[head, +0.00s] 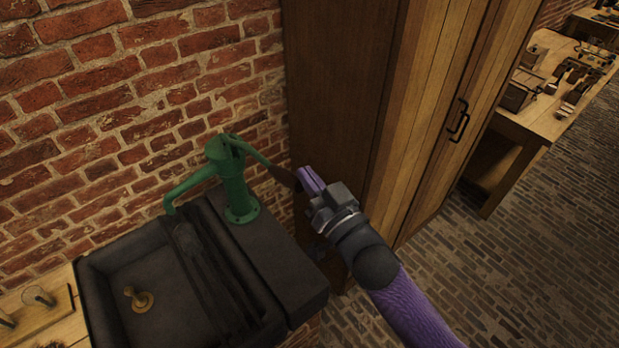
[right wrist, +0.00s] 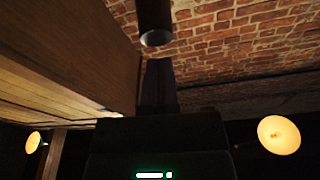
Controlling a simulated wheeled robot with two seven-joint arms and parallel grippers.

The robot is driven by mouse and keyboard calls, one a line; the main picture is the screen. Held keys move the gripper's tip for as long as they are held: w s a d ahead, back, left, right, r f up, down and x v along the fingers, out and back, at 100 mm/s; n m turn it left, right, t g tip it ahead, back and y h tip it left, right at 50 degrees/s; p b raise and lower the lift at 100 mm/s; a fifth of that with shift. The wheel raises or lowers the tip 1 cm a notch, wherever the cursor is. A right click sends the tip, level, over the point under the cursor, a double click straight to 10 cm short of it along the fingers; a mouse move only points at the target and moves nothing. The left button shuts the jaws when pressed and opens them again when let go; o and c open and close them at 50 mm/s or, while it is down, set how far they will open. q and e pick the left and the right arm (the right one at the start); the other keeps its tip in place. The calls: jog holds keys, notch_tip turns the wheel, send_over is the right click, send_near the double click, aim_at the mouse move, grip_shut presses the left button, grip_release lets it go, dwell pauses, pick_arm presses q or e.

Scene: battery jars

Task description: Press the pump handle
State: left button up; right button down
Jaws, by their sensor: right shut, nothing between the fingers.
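The green pump (head: 236,190) stands on the dark ledge of the sink, its spout out to the left over the basin. Its handle (head: 255,157) slopes down to the right from the pump top and ends in a dark brown grip (head: 283,176). My right gripper (head: 304,176), with purple fingers, is shut and empty right beside the grip's end. In the right wrist view the grip's round end (right wrist: 156,37) shows just beyond the shut fingertips (right wrist: 158,64). I cannot tell whether they touch. My left gripper is not in view.
The dark sink (head: 88,290) holds a small brass piece (head: 138,299). A tall wooden cabinet (head: 405,110) stands close behind and right of my right gripper. A brick wall (head: 100,120) is behind the pump. A workbench (head: 530,115) is at the far right; brick floor lies open before it.

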jog(key=shift+f, duration=0.35)
pick_arm(q)
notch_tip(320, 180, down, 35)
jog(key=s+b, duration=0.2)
jog(key=b, duration=3.2)
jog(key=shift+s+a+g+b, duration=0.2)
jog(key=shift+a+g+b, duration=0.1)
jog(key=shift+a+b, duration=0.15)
pick_arm(e)
notch_tip(320, 180, down, 23)
jog(key=s+m+t+y, duration=0.1)
jog(key=t+y, duration=0.2)
jog(key=t, duration=0.3)
jog(key=shift+d+t, duration=0.4)
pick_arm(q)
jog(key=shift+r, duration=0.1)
pick_arm(e)
jog(key=shift+s, duration=0.1)
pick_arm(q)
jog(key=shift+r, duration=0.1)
pick_arm(e)
jog(key=shift+r, duration=0.1)
